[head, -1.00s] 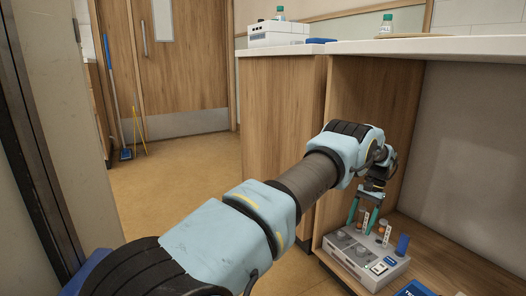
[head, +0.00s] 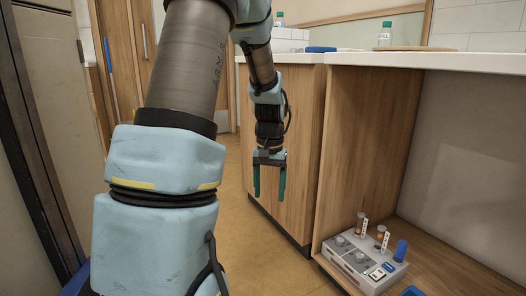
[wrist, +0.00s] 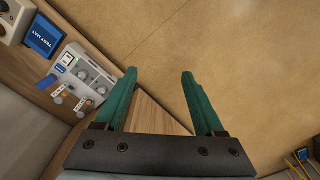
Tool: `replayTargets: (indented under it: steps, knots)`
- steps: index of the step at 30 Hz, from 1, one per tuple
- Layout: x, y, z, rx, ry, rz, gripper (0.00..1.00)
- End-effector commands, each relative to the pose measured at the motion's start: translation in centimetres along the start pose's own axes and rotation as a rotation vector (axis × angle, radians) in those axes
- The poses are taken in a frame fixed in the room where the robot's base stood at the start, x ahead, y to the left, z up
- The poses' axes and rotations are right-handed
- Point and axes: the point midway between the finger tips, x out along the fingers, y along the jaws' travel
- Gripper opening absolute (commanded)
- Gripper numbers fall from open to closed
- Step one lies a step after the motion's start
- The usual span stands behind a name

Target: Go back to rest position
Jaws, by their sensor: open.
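My gripper (head: 270,178) hangs with its green fingers pointing down in front of the wooden cabinet side, left of the open shelf. It is open and nothing is between its fingers. In the wrist view, my gripper (wrist: 160,95) has its fingers apart over the bare floor. My arm is folded upward and crosses the left and middle of the head view.
A grey device (head: 362,262) with knobs and upright tubes stands on the low shelf; it also shows in the wrist view (wrist: 80,80). Bottles (head: 385,34) stand on the counter (head: 440,62). The floor (wrist: 245,60) below my gripper is clear.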

Motion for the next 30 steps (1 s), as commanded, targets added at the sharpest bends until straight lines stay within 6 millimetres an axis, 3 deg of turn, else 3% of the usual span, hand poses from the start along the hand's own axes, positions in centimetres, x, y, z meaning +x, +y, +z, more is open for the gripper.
replayTargets:
  steps: [1, 3, 14, 23, 30]
  knots:
    - [-0.8, -1.1, 2.3, -0.031, 0.019, 0.002, 0.71]
    - [-1.3, -2.0, 4.8, -0.064, 0.043, 0.002, 0.71]
    - [-2.0, -4.4, 14.9, -0.189, 0.128, -0.004, 0.71]
    - [-7.4, -4.4, 14.9, -0.188, 0.129, -0.004, 0.71]
    - [-13.8, -4.4, 14.8, -0.187, 0.128, -0.004, 0.71]
